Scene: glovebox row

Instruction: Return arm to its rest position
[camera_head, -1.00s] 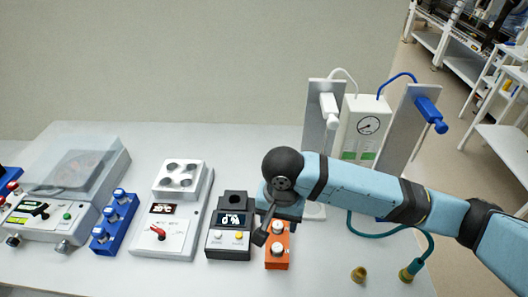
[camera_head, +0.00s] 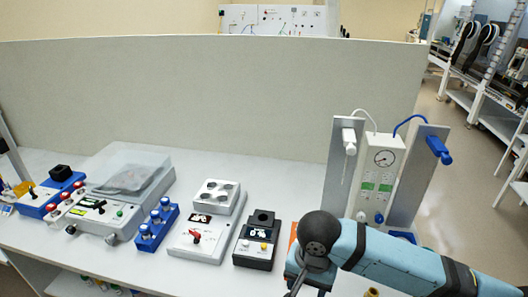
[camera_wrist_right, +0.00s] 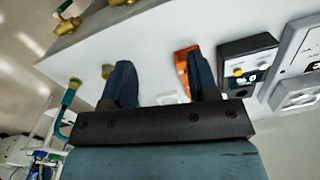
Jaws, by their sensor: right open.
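My right arm comes in from the lower right in the head view, with its right gripper (camera_head: 296,288) low at the bottom edge and partly cut off. In the right wrist view the two dark blue fingers of the right gripper (camera_wrist_right: 162,82) stand apart with nothing between them. They are over the white bench (camera_wrist_right: 150,45). An orange device (camera_wrist_right: 182,68) lies beyond one finger; in the head view the arm mostly hides it. My left gripper is not in view.
On the bench stand a black display box (camera_head: 256,242), a white hotplate-like unit (camera_head: 208,228), a blue vial rack (camera_head: 157,225), a lidded machine (camera_head: 118,195) and a gauge stand (camera_head: 378,175). Brass fittings (camera_wrist_right: 68,25) show in the wrist view. A grey partition (camera_head: 200,95) closes the back.

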